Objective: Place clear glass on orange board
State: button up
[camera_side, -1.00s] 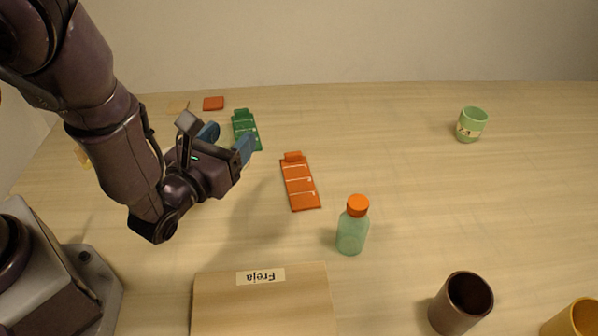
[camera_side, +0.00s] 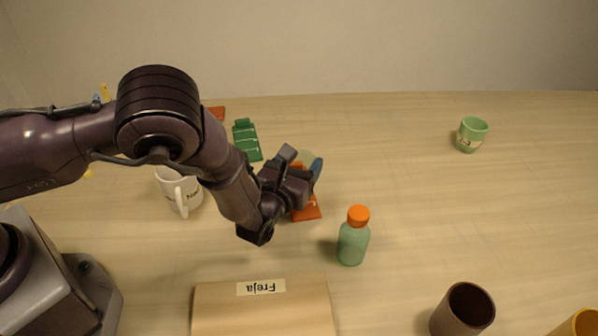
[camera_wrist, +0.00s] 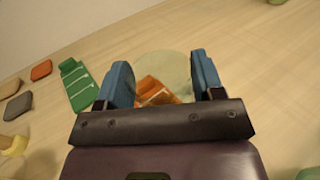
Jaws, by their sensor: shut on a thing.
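The clear glass (camera_wrist: 170,66) is between the two blue fingers of my gripper (camera_wrist: 162,80) in the wrist view, and my gripper is shut on it. In the side view my gripper (camera_side: 304,168) is above the orange board (camera_side: 307,213) and hides most of it. A pale bit of the glass (camera_side: 306,155) shows by the fingers there. In the wrist view the orange board (camera_wrist: 156,91) shows through and below the glass. I cannot tell whether the glass touches the board.
A green board (camera_side: 247,141) lies behind and left. A white mug (camera_side: 180,190) stands left of my gripper. A green bottle with orange cap (camera_side: 353,241) stands close at the right. A wooden block marked Freja (camera_side: 262,310) is in front. The back right is mostly clear.

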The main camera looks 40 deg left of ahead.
jog(key=shift+s+f, duration=0.1)
jog(key=shift+f, duration=1.15)
jog(key=o, duration=1)
jog(key=shift+f, duration=0.15)
jog(key=shift+o, duration=0.2)
jog(key=v, duration=1.2)
